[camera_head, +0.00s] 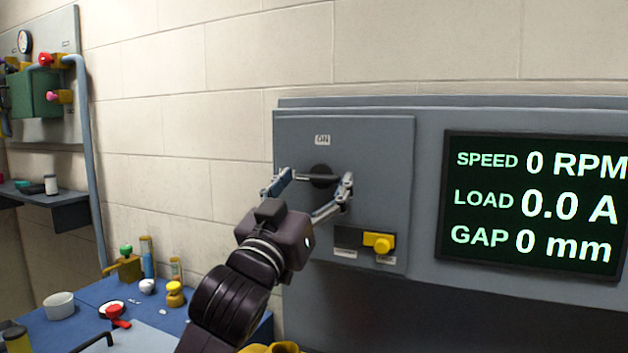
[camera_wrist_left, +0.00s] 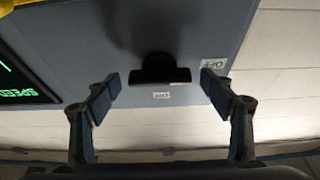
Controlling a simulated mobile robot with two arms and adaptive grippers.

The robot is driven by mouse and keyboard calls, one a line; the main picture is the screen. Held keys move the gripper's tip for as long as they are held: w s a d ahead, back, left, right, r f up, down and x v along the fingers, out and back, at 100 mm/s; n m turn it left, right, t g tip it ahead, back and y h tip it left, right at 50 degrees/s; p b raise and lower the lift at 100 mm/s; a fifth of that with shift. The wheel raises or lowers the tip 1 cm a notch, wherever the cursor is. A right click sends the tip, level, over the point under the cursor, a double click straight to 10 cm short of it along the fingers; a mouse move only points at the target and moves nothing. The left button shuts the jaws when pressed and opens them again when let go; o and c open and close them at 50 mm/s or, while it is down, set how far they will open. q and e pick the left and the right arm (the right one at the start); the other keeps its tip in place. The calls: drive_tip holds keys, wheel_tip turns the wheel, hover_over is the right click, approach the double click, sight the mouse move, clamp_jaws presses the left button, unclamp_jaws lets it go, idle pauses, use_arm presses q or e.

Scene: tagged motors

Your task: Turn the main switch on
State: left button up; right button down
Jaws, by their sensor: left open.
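The main switch is a black rotary knob (camera_head: 321,170) on a grey panel (camera_head: 385,150), with an ON label (camera_head: 322,140) above it. In the left wrist view the knob (camera_wrist_left: 160,72) shows a bar lying level across the picture, with an OFF label (camera_wrist_left: 213,64) to its right and the ON label (camera_wrist_left: 161,95) by its long side. My left gripper (camera_head: 312,184) is open, one finger on each side of the knob; in the wrist view its fingertips (camera_wrist_left: 160,84) are apart from the bar, with gaps on both sides. My right gripper is in neither view.
A screen (camera_head: 532,205) right of the panel reads zero speed, load and gap. A yellow part (camera_head: 379,242) juts out below the knob. Bare wall lies left of the panel.

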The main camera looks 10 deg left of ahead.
use_arm(q)
drive_tip(key=shift+c, duration=0.6)
drive_tip(key=c, duration=1)
drive_tip(key=shift+c, duration=0.2)
drive_tip(key=m+h+p, duration=0.2)
drive_tip(key=m, duration=0.1)
drive_tip(key=shift+a+r+m, duration=0.1)
drive_tip(key=shift+r+m, duration=0.05)
drive_tip(key=shift+m, duration=0.15)
drive_tip(key=m+g+h+p, duration=0.1)
drive_tip(key=m+g+p, duration=0.1)
drive_tip(key=m+p, duration=0.3)
drive_tip(key=m+g+h+p, duration=0.1)
drive_tip(key=m+g+p, duration=0.1)
drive_tip(key=m+p, duration=0.4)
drive_tip(key=m+g+h+p, duration=0.2)
drive_tip(key=m+p, duration=0.3)
drive_tip(key=p, duration=0.3)
drive_tip(key=shift+a+r+m, duration=0.1)
drive_tip(key=shift+r+m, duration=0.2)
drive_tip(key=shift+f+m+g+p, duration=0.2)
drive_tip(key=shift+m+g+p, duration=0.3)
drive_tip(key=shift+m+p, duration=0.6)
drive_tip(key=shift+f, duration=0.1)
drive_tip(key=shift+p, duration=0.3)
